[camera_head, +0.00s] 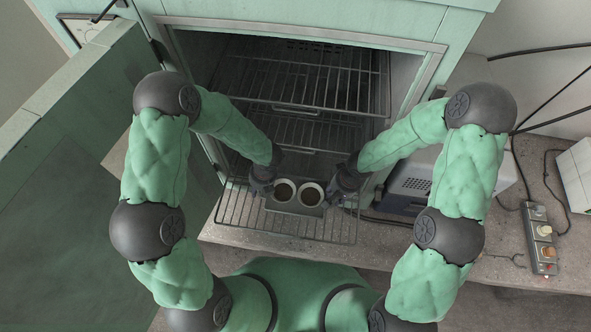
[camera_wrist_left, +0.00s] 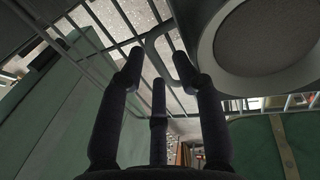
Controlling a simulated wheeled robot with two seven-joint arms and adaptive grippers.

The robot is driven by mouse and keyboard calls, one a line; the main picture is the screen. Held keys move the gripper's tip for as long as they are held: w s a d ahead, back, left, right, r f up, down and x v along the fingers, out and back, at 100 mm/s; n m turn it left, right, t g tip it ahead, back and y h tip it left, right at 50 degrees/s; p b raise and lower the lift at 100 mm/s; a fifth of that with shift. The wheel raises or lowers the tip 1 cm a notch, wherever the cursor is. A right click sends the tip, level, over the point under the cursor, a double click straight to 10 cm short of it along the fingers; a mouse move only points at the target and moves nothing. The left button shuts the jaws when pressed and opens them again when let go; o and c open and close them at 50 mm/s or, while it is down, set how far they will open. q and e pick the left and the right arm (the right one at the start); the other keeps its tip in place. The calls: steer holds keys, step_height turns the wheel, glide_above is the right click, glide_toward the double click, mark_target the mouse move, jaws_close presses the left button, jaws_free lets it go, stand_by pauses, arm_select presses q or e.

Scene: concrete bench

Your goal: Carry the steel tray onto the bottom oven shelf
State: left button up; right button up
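The steel tray (camera_head: 293,209) carries two round white cups with dark contents, the left cup (camera_head: 284,191) and the right cup (camera_head: 311,195). It appears over the pulled-out bottom oven shelf (camera_head: 337,228); whether it touches the wires is hard to tell. My left gripper (camera_head: 263,187) is at the tray's left end. In the left wrist view its fingers (camera_wrist_left: 160,75) are spread, with the tray's handle (camera_wrist_left: 155,46) between the tips and gaps visible. A cup (camera_wrist_left: 268,38) looms at upper right there. My right gripper (camera_head: 342,184) is at the tray's right end; its fingers are hidden.
The oven door (camera_head: 85,130) stands open at left. Upper wire shelves (camera_head: 320,85) are inside the oven. A grey appliance (camera_head: 411,184) stands right of the oven, and a power strip (camera_head: 541,236) lies on the concrete bench (camera_head: 490,255) with cables nearby.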

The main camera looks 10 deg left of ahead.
steer(key=shift+r, duration=0.1)
arm_select(q)
steer(key=v, duration=0.8)
arm_select(e)
step_height(320, 180, up, 12)
steer(key=d, duration=0.2)
steer(key=shift+f, duration=0.2)
steer(key=shift+s, duration=0.15)
stand_by(0.6)
